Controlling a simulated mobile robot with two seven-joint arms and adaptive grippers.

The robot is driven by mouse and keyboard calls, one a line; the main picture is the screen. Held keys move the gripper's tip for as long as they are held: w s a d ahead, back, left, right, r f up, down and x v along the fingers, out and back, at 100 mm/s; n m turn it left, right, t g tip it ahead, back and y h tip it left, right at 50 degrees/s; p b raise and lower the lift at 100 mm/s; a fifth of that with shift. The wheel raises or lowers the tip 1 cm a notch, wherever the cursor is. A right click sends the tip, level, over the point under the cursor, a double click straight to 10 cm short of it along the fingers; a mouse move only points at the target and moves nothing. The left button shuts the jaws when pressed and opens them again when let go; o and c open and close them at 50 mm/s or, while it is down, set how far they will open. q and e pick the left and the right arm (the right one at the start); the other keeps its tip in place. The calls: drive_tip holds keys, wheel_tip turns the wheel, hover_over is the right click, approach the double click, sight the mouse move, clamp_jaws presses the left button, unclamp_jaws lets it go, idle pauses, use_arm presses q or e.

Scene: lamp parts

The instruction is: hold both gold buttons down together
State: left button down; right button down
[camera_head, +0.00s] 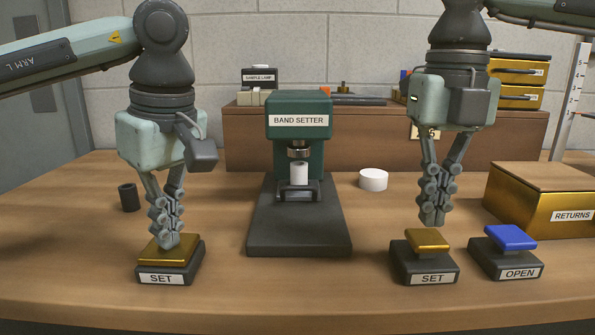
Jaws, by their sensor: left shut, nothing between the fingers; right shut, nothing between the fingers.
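The left gold button (184,254) sits on a dark base labelled SET at the front left. My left gripper (168,241) is shut and empty, pointing down, with its fingertips at the top of this button; they appear to touch it. The right gold button (427,238) sits on another dark SET base at the front right. My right gripper (432,220) is shut and empty, pointing down just above this button, with a small gap seeming to show. The left button sits lower on its base than the right one, which stands clearly raised.
A blue OPEN button (511,237) stands close right of the right SET button. A green BAND SETTER press (299,130) with a white cylinder (299,173) stands between my arms. A gold RETURNS box (550,209) is at right. A dark cylinder (129,197) and white disc (373,180) lie farther back.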

sight(428, 237)
use_arm(q)
drive_tip(key=shift+s+f, duration=0.1)
drive_tip(key=shift+f, duration=0.1)
use_arm(e)
drive_tip(key=shift+s+f, duration=0.1)
drive_tip(key=shift+f, duration=1.95)
idle(1.4)
drive_tip(key=shift+r, duration=3.75)
